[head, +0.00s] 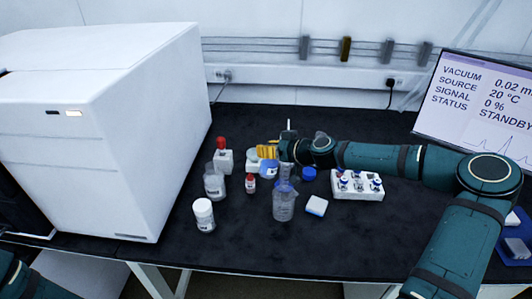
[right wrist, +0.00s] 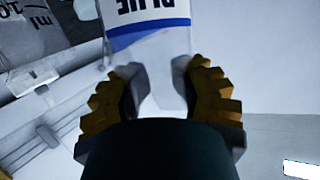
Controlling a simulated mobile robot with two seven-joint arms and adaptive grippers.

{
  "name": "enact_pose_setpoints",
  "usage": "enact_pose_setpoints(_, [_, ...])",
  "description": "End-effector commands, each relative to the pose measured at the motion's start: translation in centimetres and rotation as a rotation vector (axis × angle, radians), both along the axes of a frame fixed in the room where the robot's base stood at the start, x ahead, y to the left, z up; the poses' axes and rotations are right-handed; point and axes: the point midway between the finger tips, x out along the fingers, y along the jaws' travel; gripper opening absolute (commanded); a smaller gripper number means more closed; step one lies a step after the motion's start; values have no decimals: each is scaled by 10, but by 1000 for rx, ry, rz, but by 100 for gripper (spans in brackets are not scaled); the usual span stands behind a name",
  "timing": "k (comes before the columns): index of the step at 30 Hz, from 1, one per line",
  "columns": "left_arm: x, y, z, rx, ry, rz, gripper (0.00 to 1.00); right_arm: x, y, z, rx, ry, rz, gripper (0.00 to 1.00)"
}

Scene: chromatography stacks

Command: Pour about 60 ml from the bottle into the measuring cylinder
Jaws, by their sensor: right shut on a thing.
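My right gripper (head: 268,152) reaches in from the right above the bench. It is shut on a clear bottle with a white and blue label, and the bottle (head: 269,168) shows just below the yellow fingers. In the right wrist view the bottle (right wrist: 150,45) sits between the two fingers, its label reading upside down. A clear vessel with markings, apparently the measuring cylinder (head: 283,207), stands in front of the gripper. A graduated clear wall (right wrist: 30,45) also shows beside the bottle in the right wrist view. The bottle's mouth and the liquid levels are unclear. My left gripper is out of view.
A white-capped jar (head: 203,216), a clear jar (head: 214,184), a small red-capped bottle (head: 251,184) and a red-topped bottle (head: 223,158) stand left. A blue cap (head: 309,174), a small white box (head: 317,206) and a vial rack (head: 357,187) lie right. The bench front is clear.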

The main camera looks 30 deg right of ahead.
Motion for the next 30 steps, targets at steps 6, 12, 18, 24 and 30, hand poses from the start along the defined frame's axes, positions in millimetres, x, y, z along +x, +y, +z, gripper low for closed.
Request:
enact_pose_setpoints(6, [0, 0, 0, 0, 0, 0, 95, 1, -2, 11, 35, 7, 1, 0])
enact_pose_setpoints(12, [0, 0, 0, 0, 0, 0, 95, 2, -5, 20, 76, 18, -2, 0])
enact_pose_setpoints(18, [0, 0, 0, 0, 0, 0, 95, 2, -7, 19, 89, 21, 1, 0])
enact_pose_setpoints(24, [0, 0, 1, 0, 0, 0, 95, 3, -9, 21, 110, 26, 0, 0])
enact_pose_setpoints(30, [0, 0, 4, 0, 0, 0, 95, 4, -15, 24, 172, 41, -1, 0])
